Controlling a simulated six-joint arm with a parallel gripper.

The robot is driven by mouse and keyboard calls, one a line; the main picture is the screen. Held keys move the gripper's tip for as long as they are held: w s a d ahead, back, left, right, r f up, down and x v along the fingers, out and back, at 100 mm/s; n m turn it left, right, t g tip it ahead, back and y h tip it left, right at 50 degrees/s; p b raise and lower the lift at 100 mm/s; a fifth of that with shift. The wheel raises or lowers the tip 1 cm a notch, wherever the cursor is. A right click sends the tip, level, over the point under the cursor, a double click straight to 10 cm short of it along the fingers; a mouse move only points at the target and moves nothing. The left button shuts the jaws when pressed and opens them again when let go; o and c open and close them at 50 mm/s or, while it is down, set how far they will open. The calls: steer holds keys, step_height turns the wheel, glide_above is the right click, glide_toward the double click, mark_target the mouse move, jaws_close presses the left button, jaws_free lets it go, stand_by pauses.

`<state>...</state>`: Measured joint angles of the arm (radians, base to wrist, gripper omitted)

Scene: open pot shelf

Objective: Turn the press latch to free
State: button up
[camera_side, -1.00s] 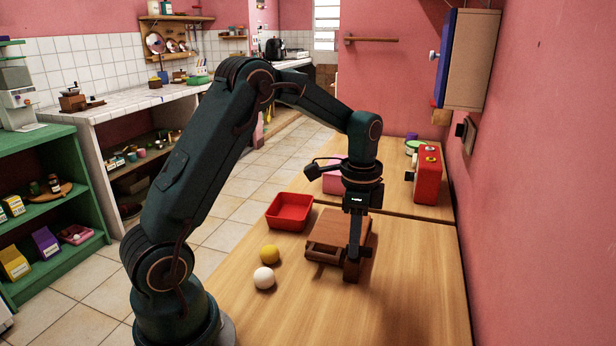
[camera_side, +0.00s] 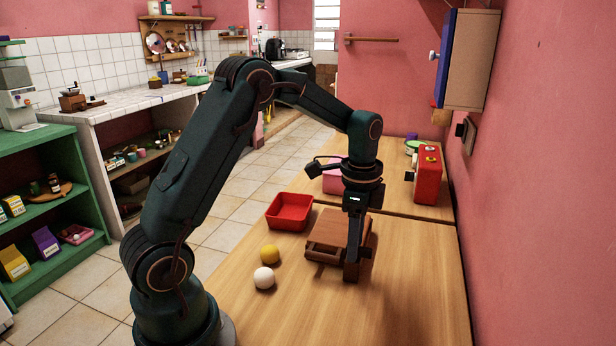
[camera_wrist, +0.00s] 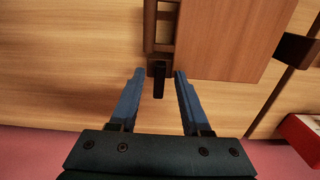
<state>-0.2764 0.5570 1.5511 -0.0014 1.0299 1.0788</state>
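The press is a brown wooden block (camera_side: 340,228) on the table, and its flat lid (camera_wrist: 225,35) also shows in the wrist view. A small dark latch bar (camera_wrist: 158,85) sticks out from the press edge toward my gripper. My gripper (camera_wrist: 159,73) is open, with one blue finger on each side of the latch and a visible gap to both. In the side view my gripper (camera_side: 352,276) points straight down at the near right of the press, and its fingers hide the latch there.
A white ball (camera_side: 264,278) and a yellow ball (camera_side: 270,254) lie left of the press. A red tray (camera_side: 289,211) stands behind them. A red box (camera_side: 427,176) is at the back right, near the pink wall.

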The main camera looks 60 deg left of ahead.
steer(key=shift+r, duration=0.1)
steer(key=shift+r, duration=2.5)
steer(key=shift+d+r, duration=0.15)
steer(key=shift+r, duration=0.05)
steer(key=s+d+r+t, duration=0.3)
steer(key=s+d+r, duration=0.3)
steer(key=s+r, duration=0.15)
steer(key=s+d+f+n+t, duration=0.2)
steer(key=s+f+n, duration=0.1)
steer(key=s+n, duration=0.5)
steer(key=shift+s+d+f+n+t, duration=0.25)
steer(key=shift+f+n+t, duration=0.05)
steer(key=shift+n, duration=0.3)
